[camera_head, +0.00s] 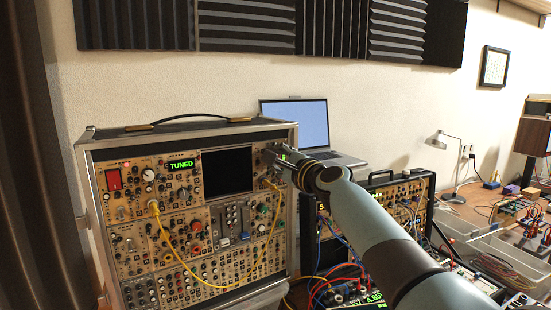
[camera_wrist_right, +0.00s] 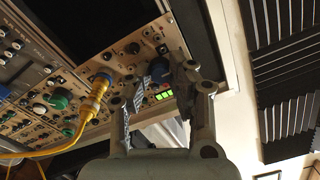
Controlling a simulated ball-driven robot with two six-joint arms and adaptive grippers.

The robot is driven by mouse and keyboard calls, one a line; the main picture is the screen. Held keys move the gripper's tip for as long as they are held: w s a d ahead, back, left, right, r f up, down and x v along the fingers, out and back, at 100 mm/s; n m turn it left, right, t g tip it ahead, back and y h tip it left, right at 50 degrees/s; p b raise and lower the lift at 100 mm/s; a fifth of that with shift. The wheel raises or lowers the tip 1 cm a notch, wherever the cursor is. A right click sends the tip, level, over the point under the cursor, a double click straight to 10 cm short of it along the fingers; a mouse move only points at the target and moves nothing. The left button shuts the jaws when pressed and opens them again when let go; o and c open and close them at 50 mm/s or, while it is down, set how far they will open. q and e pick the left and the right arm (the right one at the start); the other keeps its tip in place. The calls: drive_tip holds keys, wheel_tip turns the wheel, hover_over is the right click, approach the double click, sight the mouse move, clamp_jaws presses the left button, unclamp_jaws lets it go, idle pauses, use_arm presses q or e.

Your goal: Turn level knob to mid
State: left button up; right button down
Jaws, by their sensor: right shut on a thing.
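The modular synth case (camera_head: 292,215) stands on the left with a tan panel of knobs and jacks. My right arm reaches in from the lower right in the head view, and its gripper (camera_head: 279,158) is at the panel's upper right corner. In the right wrist view the gripper (camera_wrist_right: 155,75) is shut on a dark knob (camera_wrist_right: 159,68), which I take to be the level knob. Its pointer mark cannot be made out. Several green lights (camera_wrist_right: 164,91) glow beside it. The fingers hide part of the knob and panel. My left gripper is out of view.
A yellow cable (camera_head: 178,257) loops across the panel; its plug (camera_wrist_right: 99,86) sits close to my right gripper. A laptop (camera_head: 297,126) stands behind the case. A second synth case (camera_head: 430,205) with cables stands to the right. A green "TUNED" display (camera_head: 181,164) is lit.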

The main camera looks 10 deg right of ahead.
drive_tip(key=c, duration=1.2)
unclamp_jaws()
drive_tip(key=v, duration=1.2)
